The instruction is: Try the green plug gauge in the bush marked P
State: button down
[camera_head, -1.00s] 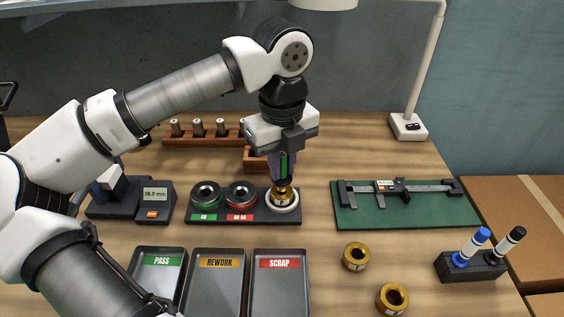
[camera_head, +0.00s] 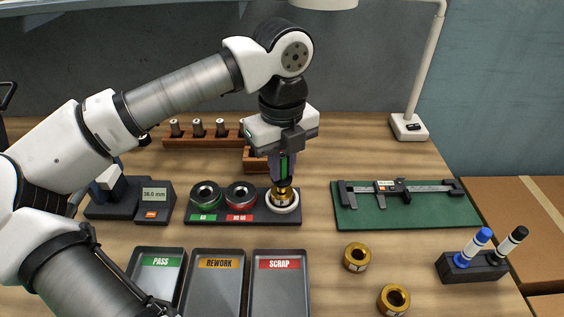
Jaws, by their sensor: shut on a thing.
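My gripper (camera_head: 283,172) points down over the right end of the black gauge stand (camera_head: 232,219). It is shut on the green plug gauge (camera_head: 284,165), whose green handle shows between the fingers. Below it a brass bush (camera_head: 283,197) sits in the white ring (camera_head: 296,206) of the stand. The gauge's lower end is at the bush's mouth; how far it is in is hidden by the fingers. No letter is readable on this bush. Two more brass bushes, one (camera_head: 357,257) and another (camera_head: 394,299), stand on the table at the right front, their marks too small to read.
PASS (camera_head: 158,280), REWORK (camera_head: 217,283) and SCRAP (camera_head: 279,285) trays lie in front. A caliper (camera_head: 400,187) on a green mat and a marker holder (camera_head: 470,266) are right. A wooden rack (camera_head: 203,141) stands behind.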

jog(key=shift+s+f+b, duration=0.15)
jog(key=shift+f+b, duration=0.3)
jog(key=shift+f, duration=0.1)
dwell(1.9)
jog(key=shift+r, duration=0.75)
dwell(0.6)
jog(key=shift+f+b, duration=0.8)
jog(key=shift+b, duration=0.1)
dwell(2.6)
jog(key=shift+r, duration=0.55)
